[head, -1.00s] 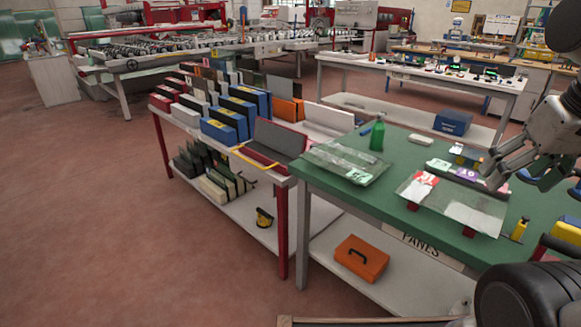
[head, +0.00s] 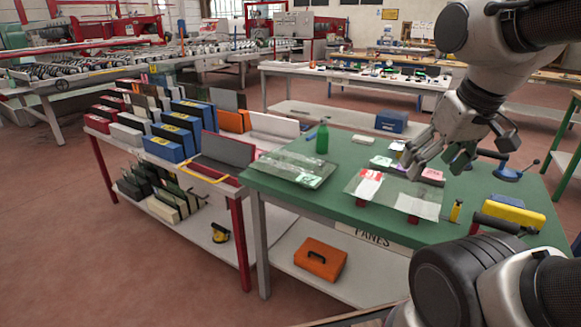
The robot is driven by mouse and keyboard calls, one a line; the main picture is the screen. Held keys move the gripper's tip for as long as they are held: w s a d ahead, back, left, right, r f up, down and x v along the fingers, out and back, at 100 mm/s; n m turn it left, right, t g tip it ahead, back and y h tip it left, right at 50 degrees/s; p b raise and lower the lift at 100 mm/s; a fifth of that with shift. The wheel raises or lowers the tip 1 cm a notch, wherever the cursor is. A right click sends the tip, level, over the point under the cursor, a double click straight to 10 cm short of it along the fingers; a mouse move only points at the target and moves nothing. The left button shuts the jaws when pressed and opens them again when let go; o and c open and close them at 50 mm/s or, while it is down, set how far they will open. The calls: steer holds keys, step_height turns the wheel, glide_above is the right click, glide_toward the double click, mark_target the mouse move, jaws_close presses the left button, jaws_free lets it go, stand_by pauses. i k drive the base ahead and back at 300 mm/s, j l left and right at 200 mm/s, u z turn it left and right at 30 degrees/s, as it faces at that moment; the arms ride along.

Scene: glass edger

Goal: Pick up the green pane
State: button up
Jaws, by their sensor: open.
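A clear glass pane (head: 283,165) lies at the left end of the green table (head: 340,208). It carries a label with green marking (head: 308,180) near its front right corner. A second clear pane (head: 390,192) lies to its right on red supports, with a red-and-white label (head: 369,184) and a white patch. My gripper (head: 437,165) is open and empty, fingers pointing down, over or behind the right part of the second pane. It is well to the right of the green-labelled pane. Its exact height above the table is hard to tell.
A rack of folders (head: 170,142) adjoins the table's left. An orange case (head: 320,259) sits on the lower shelf.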

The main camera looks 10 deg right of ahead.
mark_target(310, 172)
steer(key=z, duration=0.25)
steer(key=i+j+z, duration=0.2)
steer(key=z, duration=0.25)
steer(key=i+j+z, duration=0.1)
steer(key=j+z, duration=0.35)
steer(key=i+j+z, duration=0.1)
steer(key=j, duration=0.55)
steer(key=i+j, duration=0.2)
steer(key=j, duration=0.4)
steer(key=i+j+z, duration=0.15)
steer(key=j, duration=1.15)
steer(key=k+l+u, duration=0.25)
steer(key=k, duration=0.15)
steer(key=k+l+u, duration=0.3)
steer(key=k+u, duration=0.25)
steer(key=k, duration=0.3)
steer(key=l+u, duration=0.25)
